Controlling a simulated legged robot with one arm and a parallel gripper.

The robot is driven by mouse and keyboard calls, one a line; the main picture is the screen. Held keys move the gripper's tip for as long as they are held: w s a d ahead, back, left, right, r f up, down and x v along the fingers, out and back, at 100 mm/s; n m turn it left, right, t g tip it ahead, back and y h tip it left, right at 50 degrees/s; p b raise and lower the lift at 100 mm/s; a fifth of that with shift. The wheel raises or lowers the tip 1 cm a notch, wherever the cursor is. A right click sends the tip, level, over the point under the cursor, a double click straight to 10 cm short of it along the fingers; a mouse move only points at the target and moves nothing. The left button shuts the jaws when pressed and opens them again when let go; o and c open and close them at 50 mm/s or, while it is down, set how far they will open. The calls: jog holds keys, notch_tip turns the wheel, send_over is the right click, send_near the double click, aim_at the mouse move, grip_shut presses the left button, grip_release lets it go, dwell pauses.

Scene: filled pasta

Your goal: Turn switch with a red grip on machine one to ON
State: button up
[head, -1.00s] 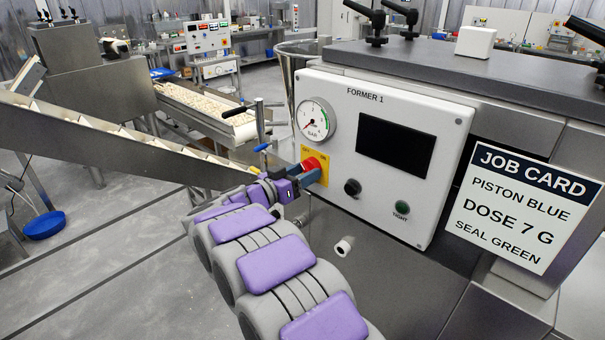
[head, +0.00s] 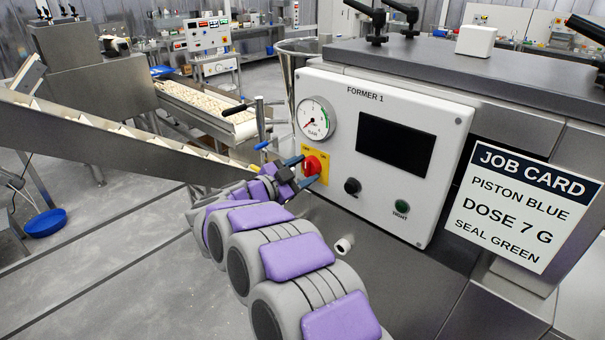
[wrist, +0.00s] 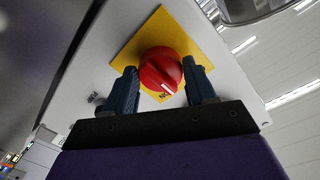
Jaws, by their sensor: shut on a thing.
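The red switch (head: 314,165) sits on a yellow plate (head: 305,150) at the left of the FORMER 1 panel (head: 375,110). OFF and ON labels show along the plate's upper edge. My gripper (head: 302,170) is at the switch, one finger on each side of the red grip. In the wrist view the red grip (wrist: 160,70) lies between my two dark blue fingers (wrist: 163,88), shut on it. A white mark on the grip points toward a small label that looks like ON, partly hidden by the grip.
A pressure gauge (head: 315,118) is just above the switch. A job card (head: 522,208) hangs further right. A conveyor incline (head: 110,135) runs close on the left.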

jog(key=shift+m+y+b, duration=0.4)
jog(key=shift+m+b, duration=2.3)
jog(key=shift+m, duration=1.3)
jog(key=o, duration=1)
jog(key=shift+a, duration=0.1)
jog(key=p+v, duration=0.1)
jog(key=v, duration=0.4)
jog(key=p+v, duration=0.1)
jog(key=v, duration=0.5)
jog(key=p+v, duration=0.1)
jog(key=v, duration=0.5)
jog(key=shift+s+a+f, duration=0.1)
jog(key=shift+s+f, duration=0.1)
jog(key=shift+f, duration=0.1)
